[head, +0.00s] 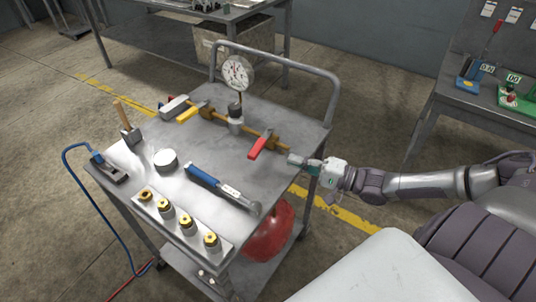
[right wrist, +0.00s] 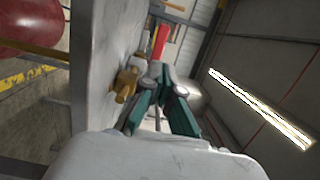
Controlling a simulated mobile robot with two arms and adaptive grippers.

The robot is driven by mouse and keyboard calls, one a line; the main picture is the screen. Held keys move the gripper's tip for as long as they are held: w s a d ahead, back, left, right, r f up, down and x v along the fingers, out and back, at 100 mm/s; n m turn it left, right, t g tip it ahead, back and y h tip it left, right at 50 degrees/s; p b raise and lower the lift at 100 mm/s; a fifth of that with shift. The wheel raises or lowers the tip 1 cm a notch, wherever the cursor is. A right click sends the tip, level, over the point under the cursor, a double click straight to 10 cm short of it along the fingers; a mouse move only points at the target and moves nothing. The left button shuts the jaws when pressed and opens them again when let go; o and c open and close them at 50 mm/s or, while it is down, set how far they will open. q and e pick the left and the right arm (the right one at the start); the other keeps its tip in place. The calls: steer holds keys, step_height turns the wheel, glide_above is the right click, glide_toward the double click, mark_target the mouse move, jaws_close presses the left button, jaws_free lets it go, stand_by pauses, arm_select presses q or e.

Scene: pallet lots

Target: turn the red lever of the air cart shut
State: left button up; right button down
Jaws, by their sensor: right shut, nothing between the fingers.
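The air cart (head: 135,165) is a grey metal trolley with a brass pipe and valves on its top. The red lever (head: 260,147) sits on the brass valve (head: 271,141) near the cart's right edge and lies across the pipe line. My right gripper (head: 297,160) is shut and empty, just right of the valve at the cart's edge, apart from the lever as far as I can tell. In the right wrist view the red lever (right wrist: 160,41) shows beyond my fingertips (right wrist: 158,72), with a brass fitting (right wrist: 125,85) to their left. My left gripper is not in view.
A pressure gauge (head: 237,72) stands on the pipe, and a yellow lever (head: 191,112) lies farther left. A blue-handled tool (head: 205,177), a hammer (head: 129,132) and a block with brass fittings (head: 185,225) occupy the top. A push handle (head: 337,90) rises behind. A bench (head: 470,105) stands right.

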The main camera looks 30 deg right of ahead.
mark_target(261, 150)
steer(key=x, duration=0.6)
steer(key=shift+w+a+r, duration=0.1)
steer(key=shift+w, duration=0.1)
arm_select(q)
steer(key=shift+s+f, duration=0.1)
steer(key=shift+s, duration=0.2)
arm_select(e)
steer(key=shift+x, duration=0.8)
